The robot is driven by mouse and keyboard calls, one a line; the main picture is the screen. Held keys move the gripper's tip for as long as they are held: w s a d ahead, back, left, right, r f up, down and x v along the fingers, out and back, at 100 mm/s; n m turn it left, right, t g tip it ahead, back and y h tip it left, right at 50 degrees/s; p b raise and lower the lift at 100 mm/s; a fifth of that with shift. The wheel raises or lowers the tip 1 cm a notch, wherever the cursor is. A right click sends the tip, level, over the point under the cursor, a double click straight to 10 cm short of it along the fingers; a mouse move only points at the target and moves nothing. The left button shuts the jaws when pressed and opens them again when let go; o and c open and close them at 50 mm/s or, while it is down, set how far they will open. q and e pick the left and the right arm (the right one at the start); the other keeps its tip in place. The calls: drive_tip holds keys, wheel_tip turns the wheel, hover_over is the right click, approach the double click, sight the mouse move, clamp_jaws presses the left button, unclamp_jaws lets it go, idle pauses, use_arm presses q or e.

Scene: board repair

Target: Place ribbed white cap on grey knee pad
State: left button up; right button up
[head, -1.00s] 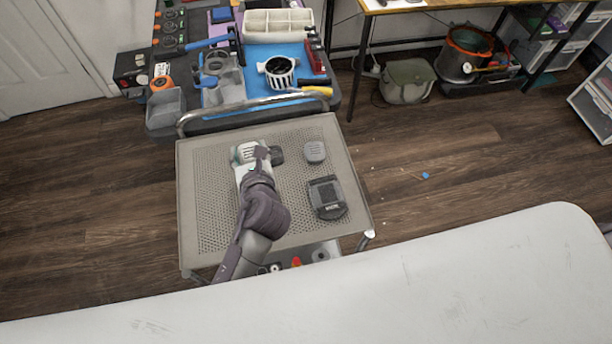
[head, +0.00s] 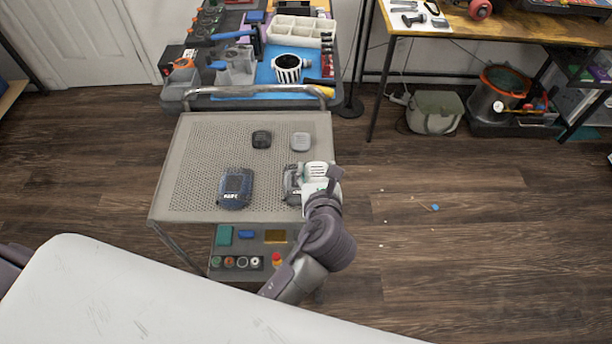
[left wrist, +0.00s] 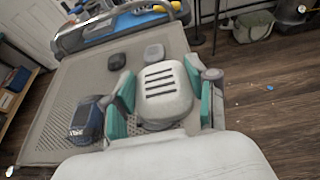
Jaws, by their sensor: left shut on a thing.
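The ribbed white cap (head: 316,169) has dark slots across its top; it also shows in the left wrist view (left wrist: 165,92). My left gripper (head: 320,178) is shut on it, with a teal finger on either side. The cap is over the front right of the perforated cart. A grey knee pad (head: 291,183) shows beside and partly under the cap and gripper; most of it is hidden. I cannot tell whether the cap touches it. My right gripper is not in view.
On the cart top (head: 190,165) lie a dark pad with blue trim (head: 235,188), a dark cap (head: 261,139) and a light grey cap (head: 300,141). The cart's metal handle (head: 255,90) rises at the back. A lower shelf (head: 262,247) holds small parts. A white surface (head: 150,300) fills the front.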

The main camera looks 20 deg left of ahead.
use_arm(q)
drive_tip(key=w+a+f, duration=0.2)
drive_tip(key=a, duration=0.1)
drive_tip(key=w+a+f, duration=0.2)
drive_tip(key=shift+a, duration=0.1)
drive_tip(key=shift+f+b, duration=0.5)
drive_tip(key=shift+f, duration=1.55)
drive_tip(key=o, duration=0.9)
drive_tip(key=shift+f, duration=0.1)
drive_tip(key=shift+r, duration=0.2)
drive_tip(key=v, duration=1.2)
drive_tip(key=shift+s+f, duration=0.1)
drive_tip(key=shift+s, duration=0.05)
